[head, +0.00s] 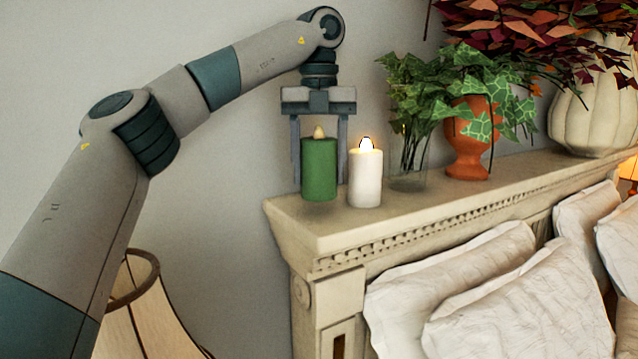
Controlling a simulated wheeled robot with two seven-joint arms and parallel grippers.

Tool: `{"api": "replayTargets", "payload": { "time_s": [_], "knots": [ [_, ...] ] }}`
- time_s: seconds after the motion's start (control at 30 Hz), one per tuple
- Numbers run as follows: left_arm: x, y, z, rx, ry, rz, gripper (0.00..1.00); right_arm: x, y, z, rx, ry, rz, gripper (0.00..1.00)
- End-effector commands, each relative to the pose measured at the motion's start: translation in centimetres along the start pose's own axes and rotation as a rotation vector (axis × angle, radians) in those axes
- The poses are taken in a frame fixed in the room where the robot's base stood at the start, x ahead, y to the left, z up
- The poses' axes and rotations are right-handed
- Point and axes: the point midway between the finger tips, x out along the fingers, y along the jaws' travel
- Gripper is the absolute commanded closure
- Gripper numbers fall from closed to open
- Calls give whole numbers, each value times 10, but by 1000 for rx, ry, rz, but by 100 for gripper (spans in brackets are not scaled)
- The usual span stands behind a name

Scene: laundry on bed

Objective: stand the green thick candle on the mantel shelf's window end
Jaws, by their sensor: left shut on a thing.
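The green thick candle (319,170) is upright at the left end of the mantel shelf (300,222). Its base is at or just above the shelf top; I cannot tell whether it touches. My left gripper (320,182) comes down from above, with one finger on each side of the green candle, and is shut on it. A lit white candle (366,178) stands close to the right of the green candle and the gripper's right finger. My right gripper is not in view.
Right of the white candle stand a glass with ivy (409,165), a terracotta urn (467,150) and a ribbed pale vase (592,115). White pillows (520,310) lie below the shelf. A lampshade (150,305) is at the lower left, under my arm.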

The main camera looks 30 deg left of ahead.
Motion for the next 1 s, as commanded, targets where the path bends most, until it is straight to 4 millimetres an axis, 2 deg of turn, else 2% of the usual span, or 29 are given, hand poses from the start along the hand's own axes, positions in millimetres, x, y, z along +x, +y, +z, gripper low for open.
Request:
{"api": "replayTargets", "payload": {
  "time_s": [0.1, 0.23, 0.7, 0.73, 0.8, 1.0],
  "knots": [
    [16, 0, 0, 2, 3, 1, 74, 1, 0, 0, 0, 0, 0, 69],
    [28, 0, 0, 2, 3, 0, 74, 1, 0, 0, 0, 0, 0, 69],
    [34, 0, 0, 0, 1, 0, 74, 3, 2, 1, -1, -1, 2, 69],
    [34, 0, 0, 0, 1, 0, 45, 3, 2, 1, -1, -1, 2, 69],
    [33, 0, 0, 0, 1, 0, 29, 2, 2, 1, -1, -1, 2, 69],
    [33, 0, 0, 0, 1, 0, 29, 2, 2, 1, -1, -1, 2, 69]
  ]
}}
